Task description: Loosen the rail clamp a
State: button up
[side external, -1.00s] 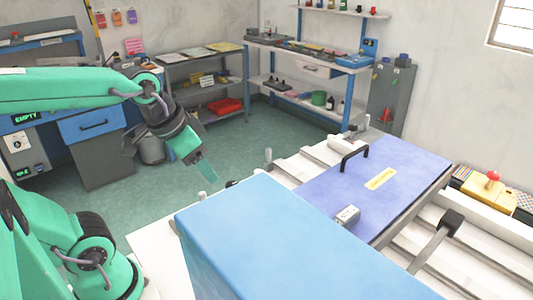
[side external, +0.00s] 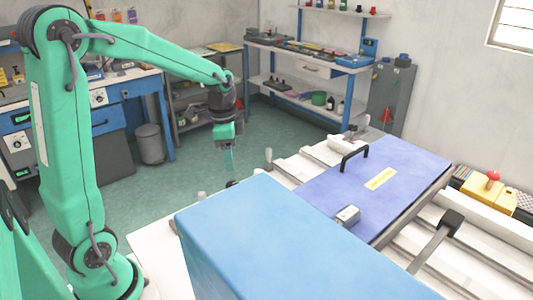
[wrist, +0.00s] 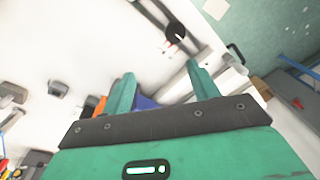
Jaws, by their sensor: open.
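My gripper (side external: 229,160) points down beyond the blue block, above and left of the rails in the side external view. It is open, with nothing between its fingers, and its two green fingers also show in the wrist view (wrist: 162,82). A small upright grey lever (side external: 268,156) stands at the near left rail end, and a similar lever (side external: 357,124) is at the far end. They look like rail clamps, but no label shows which is a. A dark round knob (wrist: 174,33) lies ahead of the fingers in the wrist view, apart from them.
A large blue block (side external: 270,225) fills the foreground. A purple-blue plate (side external: 400,165) with a black handle (side external: 354,156) lies across the white rails. A black-headed lever (side external: 440,235) sticks up at right. Open floor lies behind my gripper.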

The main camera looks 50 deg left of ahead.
jog(key=shift+m+g, duration=0.6)
jog(key=shift+m, duration=0.3)
jog(key=a+f, duration=0.1)
jog(key=w+a+f, duration=0.1)
jog(key=f, duration=0.1)
jog(key=w+a+f, duration=0.1)
jog(key=f, duration=0.1)
jog(key=shift+w+a, duration=0.25)
jog(key=shift+a, duration=0.15)
jog(key=shift+f, duration=0.15)
jog(key=shift+f, duration=3.75)
jog(key=c, duration=1)
